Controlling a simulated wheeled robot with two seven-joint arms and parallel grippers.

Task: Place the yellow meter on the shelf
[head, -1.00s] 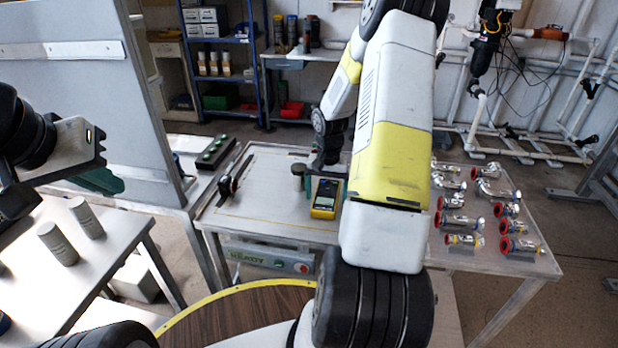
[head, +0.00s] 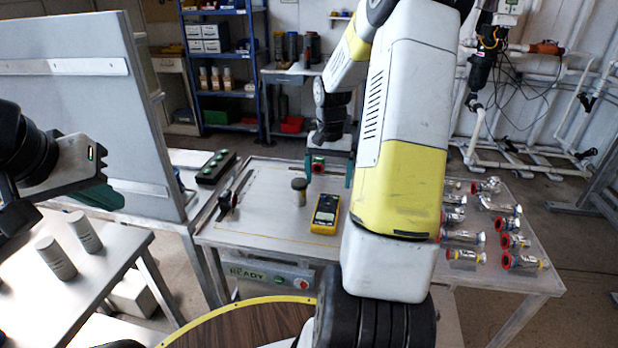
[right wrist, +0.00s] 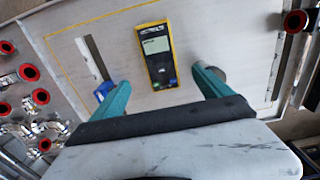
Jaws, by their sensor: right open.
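The yellow meter (head: 325,213), with a dark face and grey screen, lies flat on the metal worktable (head: 262,222). It also shows in the right wrist view (right wrist: 158,55), beyond and between the fingertips. My right gripper (head: 329,178) is open and empty, above and behind the meter in the head view and apart from it; its teal fingers also show in the right wrist view (right wrist: 160,82). My left gripper (head: 100,182) hangs at the left, away from the meter; its jaw gap is unclear. A blue shelf unit (head: 265,62) stands at the back.
A small cylinder (head: 299,190) stands left of the meter. Several red-ended metal fittings (head: 462,237) fill the table's right side. A black strip with green buttons (head: 216,167) is at the back left. A grey panel (head: 80,110) and two cylinders (head: 56,257) are at the left.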

